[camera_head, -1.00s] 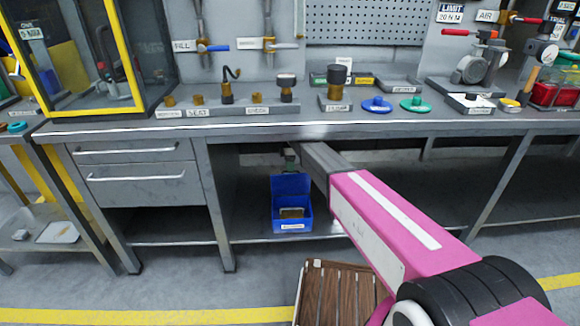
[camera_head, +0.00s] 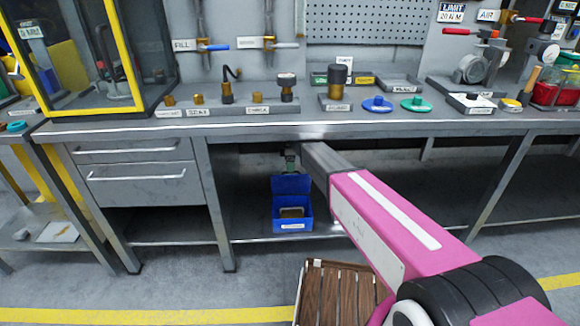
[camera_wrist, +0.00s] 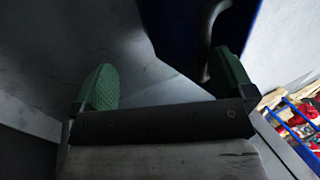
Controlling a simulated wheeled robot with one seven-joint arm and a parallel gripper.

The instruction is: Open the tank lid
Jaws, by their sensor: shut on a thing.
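A small blue tank (camera_head: 293,227) stands on the shelf under the bench, with a pale label on its front. Its blue lid (camera_head: 291,186) is raised nearly upright at the back, and a brownish thing shows inside. My gripper (camera_head: 291,158) is partly hidden under the bench edge, just above the lid's top. In the wrist view my gripper's green fingers (camera_wrist: 165,82) stand apart at the blue lid (camera_wrist: 180,40). A dark curved handle (camera_wrist: 207,45) on it lies against the right finger.
The bench top (camera_head: 300,130) is close above my arm. Drawers (camera_head: 138,184) are at the left of the shelf space. A wooden slatted crate (camera_head: 335,295) stands on the floor in front. The lower shelf to the left of the tank is clear.

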